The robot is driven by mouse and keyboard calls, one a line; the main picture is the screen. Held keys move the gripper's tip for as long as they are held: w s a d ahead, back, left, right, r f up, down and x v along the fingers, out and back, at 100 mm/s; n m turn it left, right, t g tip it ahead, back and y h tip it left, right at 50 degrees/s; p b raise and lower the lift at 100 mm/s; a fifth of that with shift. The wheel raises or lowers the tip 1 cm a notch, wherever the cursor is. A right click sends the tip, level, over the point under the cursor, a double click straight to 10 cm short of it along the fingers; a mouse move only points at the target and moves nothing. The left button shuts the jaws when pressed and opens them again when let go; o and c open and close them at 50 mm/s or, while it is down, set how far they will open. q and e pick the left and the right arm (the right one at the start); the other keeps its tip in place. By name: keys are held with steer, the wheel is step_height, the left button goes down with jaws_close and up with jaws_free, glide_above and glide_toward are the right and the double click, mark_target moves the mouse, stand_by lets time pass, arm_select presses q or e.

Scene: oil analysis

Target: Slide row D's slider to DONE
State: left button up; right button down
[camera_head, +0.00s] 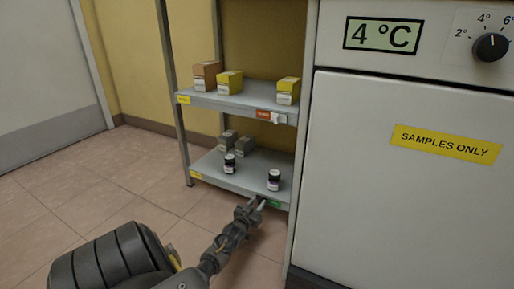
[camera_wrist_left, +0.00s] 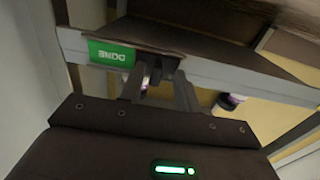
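A green DONE label (camera_head: 274,204) shows on the front edge of the lower shelf (camera_head: 222,183), at its right end. It shows large and inverted in the left wrist view (camera_wrist_left: 111,53). My left gripper (camera_head: 259,204) is at that edge, just left of the green label. In the left wrist view its two fingers (camera_wrist_left: 160,75) stand apart, with their tips at a dark piece beside the label. I cannot tell whether they grip it. The slider itself is not clear behind the fingers. The row letter is not legible. My right gripper is not in view.
The upper shelf (camera_head: 225,98) has a red label (camera_head: 263,115) with a pale slider (camera_head: 278,119) to its right. Dark-capped bottles (camera_head: 274,180) (camera_head: 229,163) and grey boxes stand on the lower shelf. A white fridge (camera_head: 400,200) stands close on the right. Floor at left is clear.

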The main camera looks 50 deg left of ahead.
arm_select(q)
steer(key=shift+d, duration=0.1)
steer(key=p+v, duration=0.6)
steer(key=v, duration=0.4)
steer(key=shift+s, duration=0.4)
